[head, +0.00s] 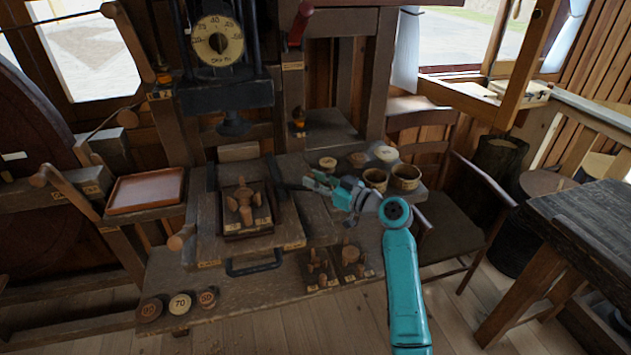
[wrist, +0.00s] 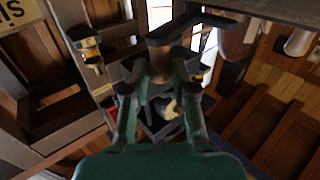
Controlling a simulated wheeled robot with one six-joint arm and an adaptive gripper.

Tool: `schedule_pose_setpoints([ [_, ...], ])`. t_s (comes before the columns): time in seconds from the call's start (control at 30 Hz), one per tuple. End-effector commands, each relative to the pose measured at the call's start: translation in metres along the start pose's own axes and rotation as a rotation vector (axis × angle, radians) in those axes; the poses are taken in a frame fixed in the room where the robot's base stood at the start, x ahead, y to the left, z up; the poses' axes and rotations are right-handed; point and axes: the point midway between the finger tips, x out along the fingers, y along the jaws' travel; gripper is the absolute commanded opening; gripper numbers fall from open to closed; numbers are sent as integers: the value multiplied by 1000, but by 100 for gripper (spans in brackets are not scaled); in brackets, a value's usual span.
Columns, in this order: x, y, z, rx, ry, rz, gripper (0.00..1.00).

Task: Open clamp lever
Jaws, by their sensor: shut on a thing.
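My gripper (head: 312,185) is at the right side of the dark-framed work board, its fingers pointing left. It is shut on a dark lever (head: 291,186), which shows as a short dark bar at the board's right edge.
Wooden cups (head: 405,177) and round discs (head: 385,153) stand close behind and right of my gripper. A dial press (head: 217,42) rises at the back left. More spools (head: 350,256) sit at the front. A chair (head: 455,205) is at right.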

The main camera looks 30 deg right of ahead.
Motion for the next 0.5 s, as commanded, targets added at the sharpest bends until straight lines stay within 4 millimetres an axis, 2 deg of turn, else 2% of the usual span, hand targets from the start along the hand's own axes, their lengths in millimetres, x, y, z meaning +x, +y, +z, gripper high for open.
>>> schedule_pose_setpoints([
  [0.27,-2,3,1,0,-2,8,0],
  [0.3,-2,3,1,0,-2,8,33],
  [0.37,-2,3,1,0,-2,7,48],
  [0.4,-1,3,1,0,-1,7,51],
  [0.5,-1,2,1,0,-1,5,51],
])
